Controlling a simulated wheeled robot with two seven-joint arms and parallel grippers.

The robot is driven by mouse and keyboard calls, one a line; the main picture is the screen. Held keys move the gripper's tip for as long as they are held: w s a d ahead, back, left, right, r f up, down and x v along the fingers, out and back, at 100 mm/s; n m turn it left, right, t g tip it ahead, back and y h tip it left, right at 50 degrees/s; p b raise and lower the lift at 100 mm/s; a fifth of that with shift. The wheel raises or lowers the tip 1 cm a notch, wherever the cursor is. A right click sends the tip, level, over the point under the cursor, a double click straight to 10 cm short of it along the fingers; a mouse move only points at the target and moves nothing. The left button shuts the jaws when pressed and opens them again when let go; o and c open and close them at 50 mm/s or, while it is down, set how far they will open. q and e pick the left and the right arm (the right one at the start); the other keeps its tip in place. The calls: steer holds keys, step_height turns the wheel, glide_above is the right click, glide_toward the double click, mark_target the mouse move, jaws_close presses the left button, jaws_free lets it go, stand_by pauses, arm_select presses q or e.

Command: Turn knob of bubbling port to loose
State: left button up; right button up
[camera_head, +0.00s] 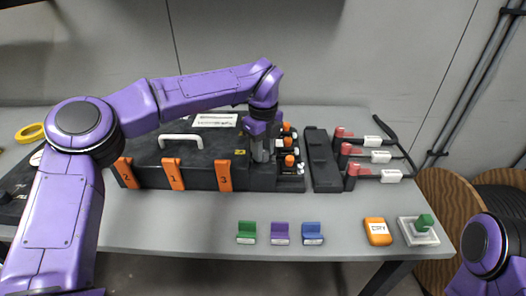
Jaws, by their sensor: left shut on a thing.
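A black case (192,172) with orange latches and a white handle lies on the grey table. At its right end stands a row of small black ports with orange knobs (289,161). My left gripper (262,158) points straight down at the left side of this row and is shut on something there. Its fingers hide what it holds, and I cannot tell which knob it is. Of my right arm only a purple joint shows at the bottom right; its gripper is out of view.
A black bar (322,160) and red-and-white connectors (357,153) stand right of the ports. Green (246,233), purple (280,233) and blue (312,233) blocks, an orange box (377,231) and a white plate (418,233) line the front. A yellow tape ring (30,133) lies far left.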

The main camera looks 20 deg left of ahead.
mark_target(264, 151)
arm_select(q)
steer(key=shift+s+f, duration=0.1)
steer(key=shift+f, duration=0.1)
stand_by(0.3)
steer(key=o, duration=0.8)
steer(key=shift+c, duration=0.2)
steer(key=shift+r, duration=0.1)
steer(key=shift+r, duration=0.1)
step_height(264, 151, up, 10)
steer(key=shift+r+p, duration=0.15)
steer(key=shift+p, duration=0.15)
steer(key=shift+d, duration=0.1)
